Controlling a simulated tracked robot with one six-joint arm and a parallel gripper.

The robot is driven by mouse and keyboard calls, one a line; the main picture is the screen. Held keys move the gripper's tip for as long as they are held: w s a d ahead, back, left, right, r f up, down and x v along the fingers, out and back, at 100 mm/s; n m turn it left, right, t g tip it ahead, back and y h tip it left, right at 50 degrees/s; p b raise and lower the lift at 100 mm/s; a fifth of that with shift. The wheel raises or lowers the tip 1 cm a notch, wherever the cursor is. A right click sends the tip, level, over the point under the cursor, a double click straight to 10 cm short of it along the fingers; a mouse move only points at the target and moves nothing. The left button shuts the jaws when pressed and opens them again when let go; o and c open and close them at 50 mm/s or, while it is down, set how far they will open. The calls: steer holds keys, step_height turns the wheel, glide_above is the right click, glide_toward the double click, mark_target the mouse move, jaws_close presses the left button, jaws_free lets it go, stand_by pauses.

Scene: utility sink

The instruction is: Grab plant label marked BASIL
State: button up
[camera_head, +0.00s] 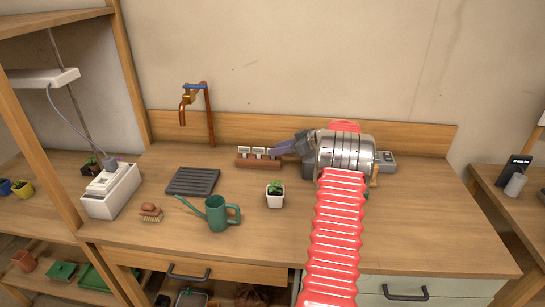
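Several small white plant labels (259,152) stand in a row in a brown wooden holder (243,162) near the back of the worktop. Their print is too small to read, so I cannot tell which one is marked BASIL. My gripper (285,148) is at the right end of the row, close to the rightmost label. I cannot tell whether it touches that label. Its fingers are small and partly hidden by its own body, so their opening does not show clearly. My red ribbed arm and metal joint cover the worktop to the right of the holder.
A potted seedling (275,195), a green watering can (217,213), a brush (151,213) and a dark drain mat (193,181) are on the worktop (420,225). A copper tap (190,101) rises behind the mat. The worktop's right side is largely clear.

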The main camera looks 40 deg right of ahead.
jaws_close()
stand_by(0.3)
stand_by(0.3)
steer(key=shift+r, duration=0.15)
step_height(320, 180, up, 10)
stand_by(0.5)
stand_by(0.4)
